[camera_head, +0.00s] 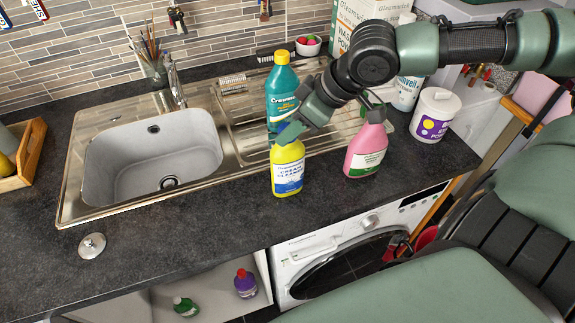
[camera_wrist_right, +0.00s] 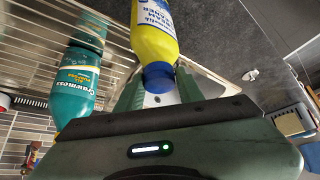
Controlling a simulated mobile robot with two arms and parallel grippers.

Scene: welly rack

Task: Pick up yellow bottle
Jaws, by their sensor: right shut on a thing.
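The yellow bottle (camera_head: 288,170) with a blue-and-white label stands upright at the front of the dark worktop, right of the sink. My right gripper (camera_head: 290,133) reaches in from the right and is shut on the bottle's blue cap. In the right wrist view the yellow bottle (camera_wrist_right: 156,42) shows with its cap and neck between the two green fingers. I cannot tell whether its base touches the worktop. My left gripper is not in view.
A teal bottle (camera_head: 281,90) stands just behind the yellow one, and a pink bottle (camera_head: 366,150) to its right. A white tub (camera_head: 435,114) is farther right. The sink (camera_head: 152,155) lies left. A sink plug (camera_head: 92,245) lies on the otherwise clear front left worktop.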

